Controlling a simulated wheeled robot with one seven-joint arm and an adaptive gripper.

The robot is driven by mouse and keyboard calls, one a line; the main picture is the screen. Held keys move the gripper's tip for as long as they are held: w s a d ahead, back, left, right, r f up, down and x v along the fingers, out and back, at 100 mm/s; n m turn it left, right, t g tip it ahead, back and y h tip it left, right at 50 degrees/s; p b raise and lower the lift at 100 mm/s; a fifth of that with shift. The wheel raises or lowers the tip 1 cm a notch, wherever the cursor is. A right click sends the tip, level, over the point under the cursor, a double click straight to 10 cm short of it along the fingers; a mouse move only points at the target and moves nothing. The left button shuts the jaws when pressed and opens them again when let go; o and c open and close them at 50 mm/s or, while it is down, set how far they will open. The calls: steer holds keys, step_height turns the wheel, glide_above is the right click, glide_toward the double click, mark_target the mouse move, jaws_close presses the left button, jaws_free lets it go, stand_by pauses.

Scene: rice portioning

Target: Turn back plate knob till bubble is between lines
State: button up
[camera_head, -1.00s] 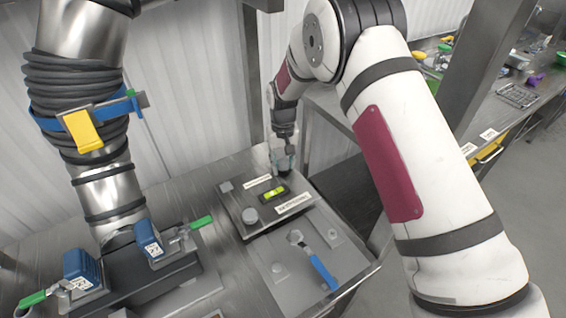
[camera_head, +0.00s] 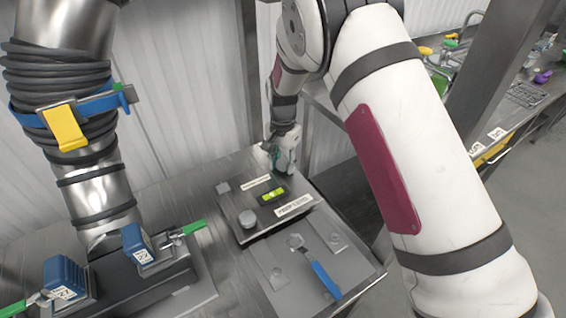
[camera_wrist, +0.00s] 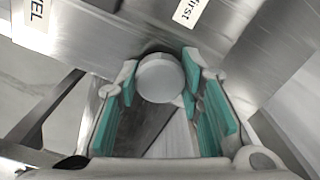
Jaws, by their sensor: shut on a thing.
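The plate (camera_head: 232,212) lies on the metal table with a yellow-green bubble level (camera_head: 272,194) set in it. The level is too small to tell where the bubble sits against its lines. A round grey knob (camera_head: 247,218) stands at the plate's near left. My gripper (camera_head: 284,158) is at the plate's far corner. In the wrist view my gripper (camera_wrist: 160,92) has its green-padded fingers on both sides of a round grey knob (camera_wrist: 159,79) and is shut on it. In the head view this back knob is hidden by my gripper.
A wrench with a blue handle (camera_head: 325,279) lies on a lower panel in front of the plate. Blue valve boxes (camera_head: 65,277) with green levers stand at the left. A bench with tools (camera_head: 525,93) is at the far right.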

mark_target(283, 162)
steer(key=shift+m, duration=0.6)
steer(key=o, duration=1.2)
steer(key=shift+c, duration=0.2)
step_height(283, 162, up, 12)
steer(key=shift+s, duration=0.1)
